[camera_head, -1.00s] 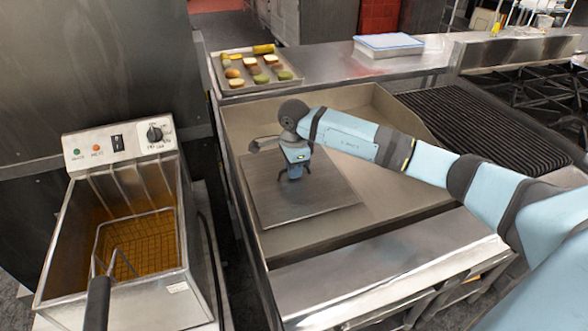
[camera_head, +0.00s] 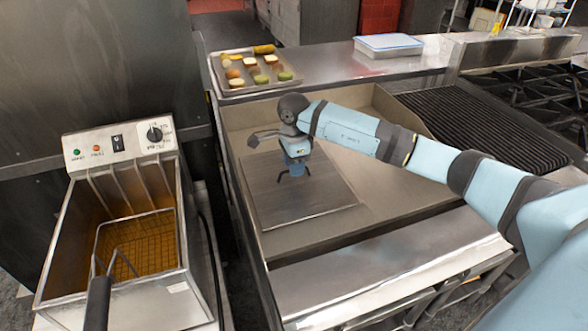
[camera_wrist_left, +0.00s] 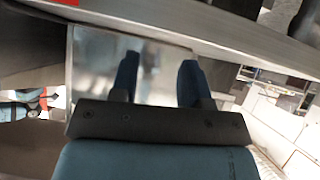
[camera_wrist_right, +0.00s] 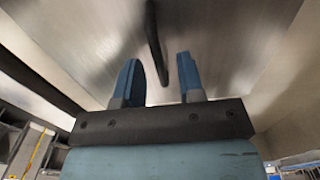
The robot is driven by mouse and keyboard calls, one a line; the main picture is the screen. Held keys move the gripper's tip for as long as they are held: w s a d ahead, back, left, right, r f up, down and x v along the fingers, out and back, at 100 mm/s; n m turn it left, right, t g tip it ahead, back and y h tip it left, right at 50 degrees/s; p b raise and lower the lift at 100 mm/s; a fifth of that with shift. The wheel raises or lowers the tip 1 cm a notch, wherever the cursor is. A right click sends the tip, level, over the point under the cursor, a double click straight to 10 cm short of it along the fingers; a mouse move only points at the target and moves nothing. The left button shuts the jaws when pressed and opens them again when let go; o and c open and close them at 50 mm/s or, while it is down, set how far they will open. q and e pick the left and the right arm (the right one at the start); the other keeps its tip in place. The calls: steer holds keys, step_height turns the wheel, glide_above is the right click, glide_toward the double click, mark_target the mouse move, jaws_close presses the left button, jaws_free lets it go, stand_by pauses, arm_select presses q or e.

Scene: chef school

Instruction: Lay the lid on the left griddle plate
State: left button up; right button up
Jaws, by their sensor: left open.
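The lid (camera_head: 325,194) is a square metal plate with a dark bar handle (camera_head: 283,176). It lies flat on the left part of the griddle plate (camera_head: 385,188) in the head view. My right gripper (camera_head: 297,172) points down over the lid's middle, at the handle. In the right wrist view the handle (camera_wrist_right: 154,35) runs in between the two blue fingers (camera_wrist_right: 160,80), which stand apart with gaps beside it. My left gripper is outside the head view. In the left wrist view its fingers (camera_wrist_left: 157,82) are apart and empty before a shiny metal panel (camera_wrist_left: 150,62).
A fryer with a wire basket (camera_head: 140,245) stands left of the griddle. A tray of food (camera_head: 252,70) and a blue-lidded container (camera_head: 388,45) sit on the back counter. A ribbed grill (camera_head: 485,125) is to the right. The griddle's raised walls border the lid area.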

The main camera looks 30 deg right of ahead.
step_height(320, 180, up, 10)
stand_by(0.3)
steer(key=shift+s, duration=0.1)
stand_by(0.4)
